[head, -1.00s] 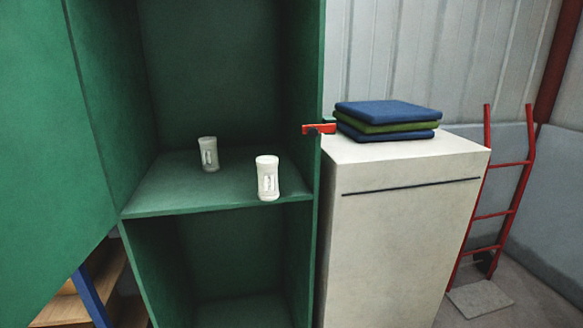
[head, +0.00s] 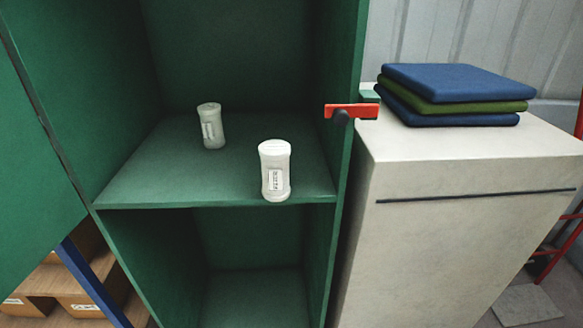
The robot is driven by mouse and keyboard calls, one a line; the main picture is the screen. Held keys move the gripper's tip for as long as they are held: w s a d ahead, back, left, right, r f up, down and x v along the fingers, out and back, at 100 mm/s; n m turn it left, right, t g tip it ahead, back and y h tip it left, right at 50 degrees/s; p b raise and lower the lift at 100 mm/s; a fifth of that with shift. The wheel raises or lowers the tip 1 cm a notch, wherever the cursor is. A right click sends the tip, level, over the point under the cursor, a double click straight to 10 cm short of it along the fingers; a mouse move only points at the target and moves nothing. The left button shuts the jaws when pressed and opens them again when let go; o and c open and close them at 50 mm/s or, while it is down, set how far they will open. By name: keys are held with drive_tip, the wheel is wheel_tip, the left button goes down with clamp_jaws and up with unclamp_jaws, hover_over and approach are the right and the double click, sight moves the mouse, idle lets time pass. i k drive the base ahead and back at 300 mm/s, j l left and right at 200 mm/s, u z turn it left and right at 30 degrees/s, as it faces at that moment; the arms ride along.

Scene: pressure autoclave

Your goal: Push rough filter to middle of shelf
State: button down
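Two white filter canisters with printed labels stand upright on the shelf (head: 150,182) of an open green cabinet. One canister (head: 275,170) is near the shelf's front edge, right of its centre. The other canister (head: 210,126) stands farther back and to the left. I cannot read the labels, so I cannot tell which one is the rough filter. The canisters are apart from each other. My gripper is not in view.
The green cabinet door (head: 40,190) stands open at the left. A red handle (head: 351,111) sticks out at the cabinet's right side. A pale cabinet (head: 460,240) with folded blue and green cloths (head: 455,95) stands to the right. The shelf between and around the canisters is bare.

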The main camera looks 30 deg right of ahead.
sight(274, 154)
drive_tip(key=l+u, duration=0.25)
drive_tip(key=u, duration=0.25)
drive_tip(key=l+u, duration=0.25)
drive_tip(key=u, duration=0.2)
drive_tip(key=l+u, duration=0.25)
drive_tip(key=u, duration=0.25)
